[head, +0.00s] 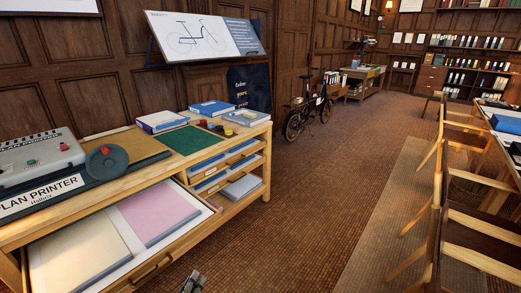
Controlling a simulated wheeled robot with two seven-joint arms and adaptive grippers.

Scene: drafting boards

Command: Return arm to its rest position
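My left gripper (193,282) shows only as a small dark piece at the bottom edge, over the brown floor. It is in front of the wooden plan cabinet (205,222) and apart from it. No held thing shows at it, but too little of it is in view to tell whether its fingers are open or shut. The rest of my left arm is out of the picture. My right gripper and arm are not in view.
The cabinet's wide drawer (158,262) stands pulled out, holding pink and cream sheets. A plan printer (40,160) and a green mat (188,140) are on top. Wooden chairs (455,215) line the right. The floor (300,200) between is clear; a bicycle (307,112) stands farther back.

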